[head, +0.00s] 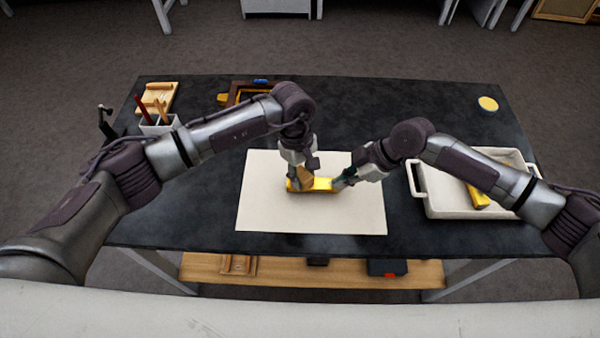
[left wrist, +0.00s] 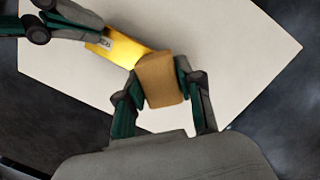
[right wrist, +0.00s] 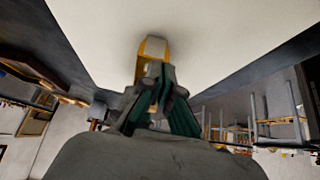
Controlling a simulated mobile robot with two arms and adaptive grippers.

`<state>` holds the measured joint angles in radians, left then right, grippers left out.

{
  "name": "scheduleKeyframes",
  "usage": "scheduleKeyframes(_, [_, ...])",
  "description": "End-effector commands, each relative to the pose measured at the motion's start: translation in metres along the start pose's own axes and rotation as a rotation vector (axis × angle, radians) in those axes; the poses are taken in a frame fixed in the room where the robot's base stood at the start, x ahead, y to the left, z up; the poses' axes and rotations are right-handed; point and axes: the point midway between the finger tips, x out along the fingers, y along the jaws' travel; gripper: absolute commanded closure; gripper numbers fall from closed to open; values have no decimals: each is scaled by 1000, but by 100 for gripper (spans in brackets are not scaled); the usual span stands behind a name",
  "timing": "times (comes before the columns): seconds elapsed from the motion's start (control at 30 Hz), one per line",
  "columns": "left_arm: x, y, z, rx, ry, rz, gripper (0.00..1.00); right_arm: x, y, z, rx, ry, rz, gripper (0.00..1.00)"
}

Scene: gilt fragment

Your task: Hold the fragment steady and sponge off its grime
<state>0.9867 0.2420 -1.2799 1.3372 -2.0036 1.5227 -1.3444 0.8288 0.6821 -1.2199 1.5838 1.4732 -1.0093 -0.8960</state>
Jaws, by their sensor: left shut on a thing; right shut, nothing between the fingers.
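The gilt fragment (head: 322,184) is a gold bar lying on a pale mat (head: 265,215) on the dark table. My left gripper (head: 301,172) is shut on a tan sponge (left wrist: 160,82), which is over the fragment's left end; whether it touches cannot be told. My right gripper (head: 340,183) is shut and empty, its fingertips at the fragment's right end. In the left wrist view the fragment (left wrist: 124,52) carries a small pale patch with dark marks. Part of it is hidden by the sponge. In the right wrist view its end (right wrist: 153,48) shows beyond the closed fingers.
A white tray (head: 430,208) with a yellow piece (head: 477,196) stands on the right. A yellow disc (head: 488,103) lies at the back right. A brush pot (head: 158,127), a wooden piece (head: 155,98) and a frame (head: 233,92) stand back left. The mat around the fragment is clear.

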Motion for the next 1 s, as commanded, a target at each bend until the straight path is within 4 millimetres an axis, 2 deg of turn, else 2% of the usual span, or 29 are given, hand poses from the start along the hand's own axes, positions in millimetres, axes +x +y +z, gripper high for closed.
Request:
scheduleKeyframes(0.33, [-2,-24,-23,-1,0,-1,92,2,-1,4,3,-7,-4,100])
scheduleKeyframes(0.8, [2,8,9,3,-2,0,92,2,-1,4,3,-7,-4,100])
scheduleKeyframes(1.0, [0,-7,-7,-1,2,0,92,2,-1,4,3,-7,-4,100])
